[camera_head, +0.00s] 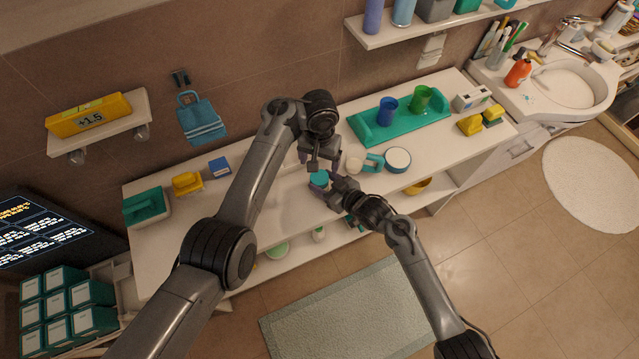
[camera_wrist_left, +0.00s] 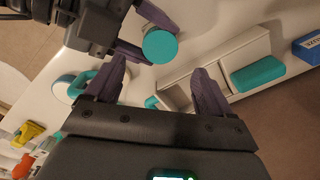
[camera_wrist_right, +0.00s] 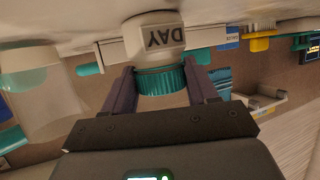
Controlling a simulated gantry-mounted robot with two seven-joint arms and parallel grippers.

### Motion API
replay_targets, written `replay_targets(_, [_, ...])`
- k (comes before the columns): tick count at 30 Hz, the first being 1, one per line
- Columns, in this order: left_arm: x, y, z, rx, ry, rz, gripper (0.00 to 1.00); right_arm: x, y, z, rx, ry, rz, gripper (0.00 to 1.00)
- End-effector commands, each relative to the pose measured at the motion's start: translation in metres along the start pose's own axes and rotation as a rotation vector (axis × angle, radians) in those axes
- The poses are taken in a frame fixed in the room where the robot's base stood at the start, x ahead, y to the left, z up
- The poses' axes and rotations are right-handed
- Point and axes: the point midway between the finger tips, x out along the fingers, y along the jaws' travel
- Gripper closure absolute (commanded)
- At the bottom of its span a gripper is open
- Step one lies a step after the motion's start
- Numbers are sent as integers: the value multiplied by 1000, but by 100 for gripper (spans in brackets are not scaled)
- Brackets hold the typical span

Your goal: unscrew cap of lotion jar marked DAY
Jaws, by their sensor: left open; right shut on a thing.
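The lotion jar marked DAY (camera_wrist_right: 164,38) is white with a ribbed teal cap (camera_wrist_right: 160,78). Its lettering shows upside down in the right wrist view. My right gripper (camera_wrist_right: 158,80) is shut on the jar, a finger on each side near the cap. The round cap top (camera_wrist_left: 160,46) faces the left wrist camera; the jar body is mostly hidden below it there. In the head view the cap (camera_head: 319,178) is at my right fingertips. My left gripper (camera_wrist_left: 158,75) is open and empty, apart from the cap and just above it in the head view (camera_head: 320,158).
A white counter (camera_head: 255,215) carries a teal tray (camera_head: 420,133) with blue and green cups, a round white-topped container (camera_head: 397,158) and a yellow item (camera_head: 187,183). The counter's left middle is fairly clear.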

Motion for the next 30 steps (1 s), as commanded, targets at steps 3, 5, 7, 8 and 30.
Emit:
replay_targets(3, [0, 0, 0, 0, 0, 0, 17, 0, 0, 1, 0, -2, 0, 92])
replay_targets(5, [0, 0, 0, 0, 0, 0, 17, 0, 0, 1, 0, -2, 0, 100])
replay_targets(7, [0, 0, 0, 4, 0, 0, 17, 0, 0, 1, 0, -2, 0, 100])
replay_targets(8, [0, 0, 0, 8, 0, 0, 17, 0, 0, 1, 0, -2, 0, 100])
replay_targets(30, [-25, -28, -27, 466, -11, -30, 17, 0, 0, 2, 1, -3, 1, 100])
